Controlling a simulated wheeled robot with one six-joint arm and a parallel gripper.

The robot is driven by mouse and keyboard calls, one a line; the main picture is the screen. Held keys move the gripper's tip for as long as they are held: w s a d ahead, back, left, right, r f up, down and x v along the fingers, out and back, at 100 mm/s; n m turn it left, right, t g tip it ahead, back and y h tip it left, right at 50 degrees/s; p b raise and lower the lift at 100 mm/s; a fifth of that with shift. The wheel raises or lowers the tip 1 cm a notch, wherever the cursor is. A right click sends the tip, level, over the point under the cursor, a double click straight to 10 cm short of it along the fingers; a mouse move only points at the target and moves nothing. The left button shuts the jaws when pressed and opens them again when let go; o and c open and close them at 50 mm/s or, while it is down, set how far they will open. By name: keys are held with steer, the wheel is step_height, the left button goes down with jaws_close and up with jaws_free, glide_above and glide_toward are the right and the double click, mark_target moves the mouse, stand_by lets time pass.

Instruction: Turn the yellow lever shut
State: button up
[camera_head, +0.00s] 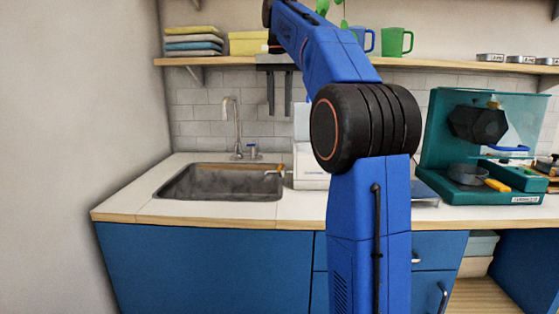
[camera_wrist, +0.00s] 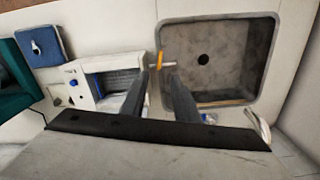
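The yellow lever (camera_head: 275,171) sits on a small metal valve at the right rim of the sink, beside a white appliance. My gripper (camera_head: 279,113) points down, well above the counter and behind my arm's raised links. In the wrist view my gripper (camera_wrist: 157,74) has its two dark fingers apart, with nothing held between them. Whether the fingers touch the lever is not shown there, but the head view shows them clearly above it.
The sink (camera_head: 165,194) has a tall faucet (camera_head: 231,118) and a blue-topped tap (camera_head: 253,151) behind it. The white appliance (camera_head: 309,177) stands right of the lever. A shelf (camera_head: 215,61) hangs above. A green machine (camera_head: 433,150) stands farther right. Counter left of the sink is clear.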

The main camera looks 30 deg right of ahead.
mark_target(279, 167)
step_height(279, 167, down, 17)
steer(key=shift+r, duration=0.2)
stand_by(0.4)
jaws_close()
